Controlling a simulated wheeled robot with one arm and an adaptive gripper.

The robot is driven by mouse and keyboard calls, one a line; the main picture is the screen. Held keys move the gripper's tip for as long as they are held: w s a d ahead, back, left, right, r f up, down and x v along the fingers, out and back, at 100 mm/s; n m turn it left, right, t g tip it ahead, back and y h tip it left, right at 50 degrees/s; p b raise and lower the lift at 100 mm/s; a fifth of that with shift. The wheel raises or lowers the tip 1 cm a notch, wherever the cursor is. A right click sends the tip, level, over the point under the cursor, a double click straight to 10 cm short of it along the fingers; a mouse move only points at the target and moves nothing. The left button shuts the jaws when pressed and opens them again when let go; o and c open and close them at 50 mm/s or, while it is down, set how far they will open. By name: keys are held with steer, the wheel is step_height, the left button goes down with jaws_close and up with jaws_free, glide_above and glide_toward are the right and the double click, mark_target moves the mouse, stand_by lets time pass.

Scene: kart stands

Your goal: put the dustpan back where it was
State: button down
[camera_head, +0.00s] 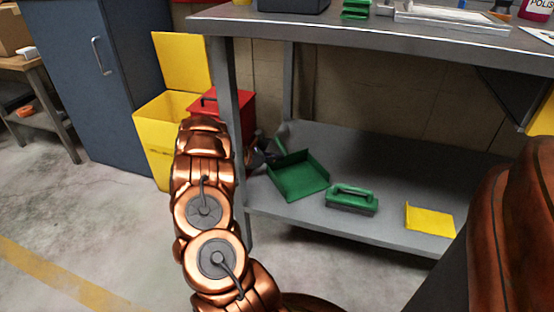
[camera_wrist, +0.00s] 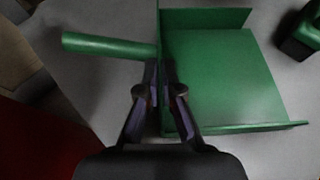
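The green dustpan (camera_head: 299,177) is on the grey lower shelf (camera_head: 375,165) of the metal table, toward its left end. In the wrist view the pan (camera_wrist: 225,75) fills the right side, and its round handle (camera_wrist: 105,46) points left. My gripper (camera_wrist: 161,72) is at the pan's back wall, near the base of the handle. Its two fingers are close together with the thin wall between them. In the head view my gripper (camera_head: 262,152) is partly hidden behind my arm and the table leg. Whether the pan touches the shelf all along is unclear.
A green brush (camera_head: 351,199) and a yellow sheet (camera_head: 430,219) lie right of the dustpan. A red bin (camera_head: 236,108) and a yellow bin (camera_head: 160,135) stand left of the table leg (camera_head: 228,95). The tabletop (camera_head: 400,38) overhangs the shelf.

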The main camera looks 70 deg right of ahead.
steer(key=shift+f, duration=0.15)
steer(key=c, duration=1.3)
jaws_free()
steer(key=shift+w+a+r, duration=0.15)
steer(key=shift+r, duration=0.15)
steer(key=p+v, duration=0.4)
steer(key=v, duration=0.7)
steer(key=shift+w+a+r+p, duration=0.1)
steer(key=shift+a+p, duration=0.1)
steer(key=shift+p, duration=0.1)
